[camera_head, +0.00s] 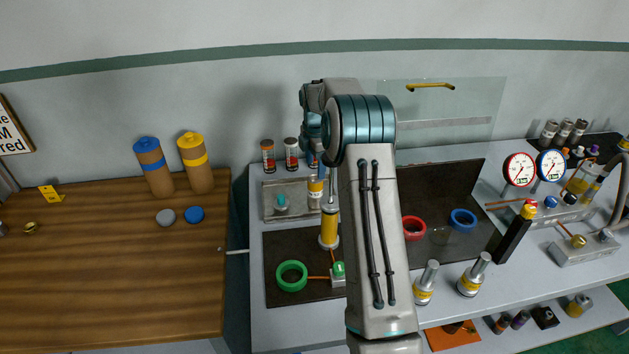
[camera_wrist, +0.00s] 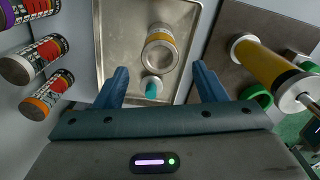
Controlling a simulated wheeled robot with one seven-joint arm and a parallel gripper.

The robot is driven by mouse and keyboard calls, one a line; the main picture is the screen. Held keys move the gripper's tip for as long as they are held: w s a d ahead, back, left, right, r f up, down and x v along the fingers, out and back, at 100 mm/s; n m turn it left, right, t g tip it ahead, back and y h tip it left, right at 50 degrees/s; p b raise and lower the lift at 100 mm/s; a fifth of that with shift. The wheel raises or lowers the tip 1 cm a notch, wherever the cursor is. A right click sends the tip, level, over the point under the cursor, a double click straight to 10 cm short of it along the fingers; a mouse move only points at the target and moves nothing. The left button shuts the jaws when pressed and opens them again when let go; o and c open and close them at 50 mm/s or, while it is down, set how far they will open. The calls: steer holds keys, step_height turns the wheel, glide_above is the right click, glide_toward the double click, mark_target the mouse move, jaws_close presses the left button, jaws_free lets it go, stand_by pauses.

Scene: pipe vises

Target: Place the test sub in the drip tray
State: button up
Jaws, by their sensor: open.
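The test sub, which I take to be the grey metal cylinder with a yellow band (camera_wrist: 160,48), stands upright in the drip tray (camera_wrist: 114,50). In the head view the sub (camera_head: 315,188) is in the right part of the shallow metal tray (camera_head: 271,214), partly beside my arm. My gripper (camera_wrist: 160,76) is open and empty above the tray. Its two blue fingers are spread either side of the sub in the wrist view, apart from it. A small teal-topped piece (camera_wrist: 151,87) also sits in the tray.
Spray cans (camera_head: 268,155) stand behind the tray. A tall yellow cylinder (camera_head: 329,228) and a green ring (camera_head: 291,275) are on the dark mat in front. Two similar banded cylinders (camera_head: 427,282) stand right of my arm. A wooden bench (camera_head: 110,270) is at left.

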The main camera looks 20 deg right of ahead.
steer(key=s+a+r+m+t, duration=0.1)
steer(key=s+a+r+m, duration=0.3)
steer(key=s+r, duration=0.4)
steer(key=s+a+r+m+t, duration=0.1)
steer(key=s+a+r+m, duration=0.35)
steer(key=s+r, duration=0.3)
steer(key=s+a+f+m, duration=0.1)
steer(key=s+m, duration=0.4)
steer(key=s, duration=0.6)
steer(key=s+a+f+m+t, duration=0.1)
steer(key=s+a+m, duration=0.3)
steer(key=s, duration=0.8)
steer(key=shift+s+a+f+m+t, duration=0.2)
steer(key=shift+f+m+t, duration=0.1)
steer(key=shift+f+m, duration=0.35)
